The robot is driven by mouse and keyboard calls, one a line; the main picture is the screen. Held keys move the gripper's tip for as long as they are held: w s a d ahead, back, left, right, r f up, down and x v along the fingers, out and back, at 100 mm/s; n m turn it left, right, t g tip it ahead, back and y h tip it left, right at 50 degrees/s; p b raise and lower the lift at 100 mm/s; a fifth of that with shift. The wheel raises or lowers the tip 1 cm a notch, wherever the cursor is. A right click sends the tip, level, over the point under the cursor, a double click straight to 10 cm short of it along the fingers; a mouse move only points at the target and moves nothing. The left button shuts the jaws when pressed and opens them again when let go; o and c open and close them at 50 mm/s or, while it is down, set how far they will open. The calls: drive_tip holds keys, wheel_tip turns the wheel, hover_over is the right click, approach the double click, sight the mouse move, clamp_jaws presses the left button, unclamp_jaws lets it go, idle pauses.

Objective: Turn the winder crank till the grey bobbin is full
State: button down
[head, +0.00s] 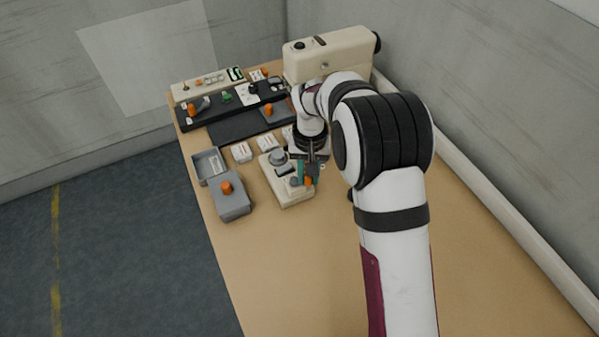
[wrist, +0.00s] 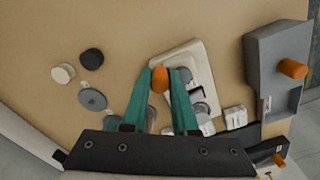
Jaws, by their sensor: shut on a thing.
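The cream winder (head: 293,196) stands on the table below my gripper (head: 308,172), and it also shows in the wrist view (wrist: 203,68). Its crank has an orange knob (wrist: 160,80). My gripper's teal fingers (wrist: 160,74) are shut on this knob, one on each side. In the head view the orange knob (head: 308,181) shows at the fingertips, on the winder's near right side. A grey round part (head: 278,157), which looks like the bobbin, sits at the winder's far end. How much is wound on it is too small to tell. My fingers partly hide the winder in the wrist view.
A grey box with an orange knob (head: 233,207) and an open grey tray (head: 209,164) stand left of the winder. Small white packs (head: 241,152) lie behind it. A cream machine (head: 330,55) stands at the back. Loose discs (wrist: 92,58) lie left in the wrist view. The near table is clear.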

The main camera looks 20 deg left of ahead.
drive_tip(key=shift+s+a, duration=0.25)
drive_tip(key=shift+s, duration=0.7)
